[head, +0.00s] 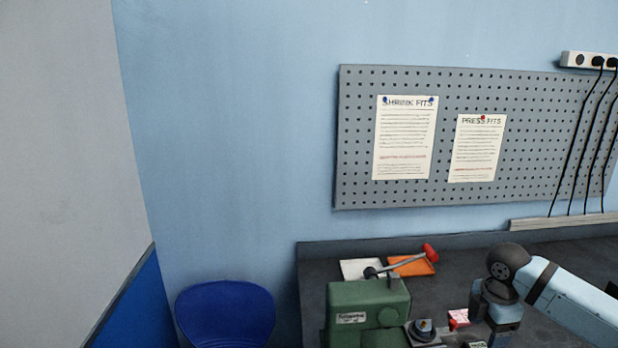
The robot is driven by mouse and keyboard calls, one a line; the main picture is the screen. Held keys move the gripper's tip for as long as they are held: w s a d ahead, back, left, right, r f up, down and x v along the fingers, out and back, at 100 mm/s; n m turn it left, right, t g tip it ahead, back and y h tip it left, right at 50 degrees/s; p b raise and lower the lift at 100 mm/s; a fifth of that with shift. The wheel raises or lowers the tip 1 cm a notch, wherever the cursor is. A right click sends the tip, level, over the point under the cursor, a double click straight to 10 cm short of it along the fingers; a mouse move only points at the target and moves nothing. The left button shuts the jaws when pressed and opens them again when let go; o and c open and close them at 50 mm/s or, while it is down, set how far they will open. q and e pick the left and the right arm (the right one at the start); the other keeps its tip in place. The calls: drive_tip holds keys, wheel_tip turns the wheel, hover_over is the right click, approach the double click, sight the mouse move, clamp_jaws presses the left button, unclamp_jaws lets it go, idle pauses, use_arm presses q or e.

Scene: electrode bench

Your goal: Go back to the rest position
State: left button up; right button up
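My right arm comes in from the right edge, and its dark wrist bends down at the bench's front right. The body of my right gripper (495,305) is at the bottom of the picture, beside a small red and white box (459,318). Its fingers cannot be made out, so I cannot tell whether it is open or holds anything. My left gripper is not in view.
A green machine (368,309) with a red-knobbed lever stands on the dark bench (318,270). Behind it are a white tray (354,267) and an orange tray (412,267). A blue chair (225,312) is left of the bench. A pegboard (460,85) hangs behind.

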drive_tip(key=s+a+f+m+t+y, duration=0.1)
drive_tip(key=s+a+f+m, duration=0.2)
drive_tip(key=s+a+f, duration=0.4)
drive_tip(key=s+a+f+m+t+y, duration=0.15)
drive_tip(key=s+a+f, duration=0.25)
drive_tip(key=s+a, duration=0.5)
drive_tip(key=s+d+m+t+h, duration=0.1)
drive_tip(key=s+d+m, duration=0.2)
drive_tip(key=s+m, duration=0.4)
drive_tip(key=s+d+m+h, duration=0.1)
drive_tip(key=s+d+m, duration=0.2)
drive_tip(key=s+m, duration=0.5)
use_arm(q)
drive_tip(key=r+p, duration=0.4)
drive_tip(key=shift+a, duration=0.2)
use_arm(e)
drive_tip(key=w+a+f+n+t+y, duration=0.2)
drive_tip(key=w+a+f+n+t, duration=0.1)
drive_tip(key=a+f+t, duration=0.4)
wheel_tip(320, 180, down, 2)
drive_tip(key=shift+w+n+y, duration=0.35)
drive_tip(key=shift+w, duration=0.2)
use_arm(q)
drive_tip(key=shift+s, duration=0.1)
use_arm(e)
drive_tip(key=shift+t, duration=0.25)
